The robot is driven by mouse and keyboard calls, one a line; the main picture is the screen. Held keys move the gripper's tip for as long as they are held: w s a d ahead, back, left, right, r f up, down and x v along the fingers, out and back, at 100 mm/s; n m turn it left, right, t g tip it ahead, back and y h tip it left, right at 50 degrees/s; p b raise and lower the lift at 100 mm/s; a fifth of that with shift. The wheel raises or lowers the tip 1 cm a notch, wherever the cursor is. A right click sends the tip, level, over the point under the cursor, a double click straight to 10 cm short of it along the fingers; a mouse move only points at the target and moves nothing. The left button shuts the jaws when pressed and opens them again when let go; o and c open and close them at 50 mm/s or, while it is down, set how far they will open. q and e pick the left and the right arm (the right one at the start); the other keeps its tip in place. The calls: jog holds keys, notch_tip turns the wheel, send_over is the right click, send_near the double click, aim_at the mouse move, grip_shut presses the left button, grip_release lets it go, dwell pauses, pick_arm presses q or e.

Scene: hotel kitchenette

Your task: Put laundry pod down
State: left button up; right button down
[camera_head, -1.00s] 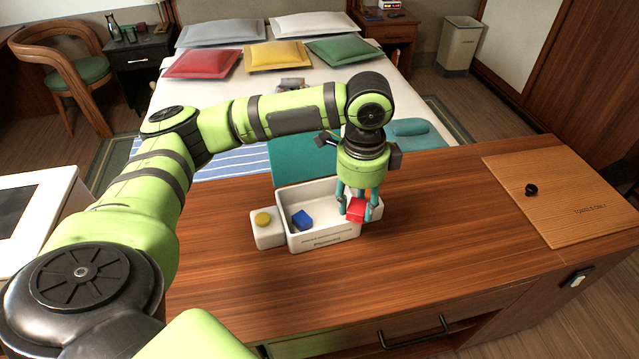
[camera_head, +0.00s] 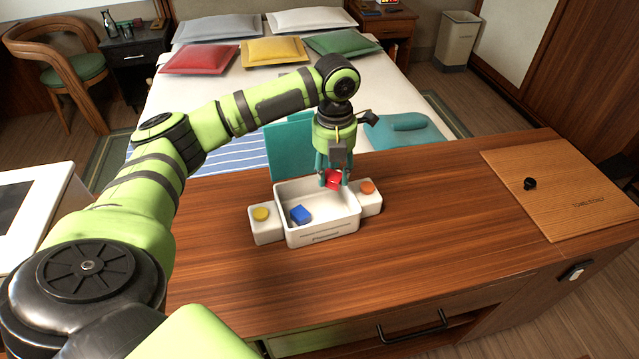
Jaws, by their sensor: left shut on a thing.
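A white block with a yellow round top (camera_head: 261,214) stands at the tray's left side. A white block with an orange round top (camera_head: 367,187) stands at its right side. My right gripper is not in view.
The wooden counter (camera_head: 440,215) is clear in front and to the right of the tray. A teal upright panel (camera_head: 290,150) stands behind the tray. A wooden board (camera_head: 570,195) with a small black knob (camera_head: 530,183) lies at the right end.

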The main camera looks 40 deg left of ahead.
aim_at(331, 211)
pick_arm(q)
notch_tip(331, 211, down, 10)
jog(key=shift+r+p, duration=0.25)
jog(key=shift+p, duration=0.3)
jog(key=o, duration=0.9)
jog(key=shift+f, duration=0.15)
notch_tip(331, 211, up, 12)
jog(key=shift+r+b, duration=0.2)
jog(key=shift+b, duration=0.6)
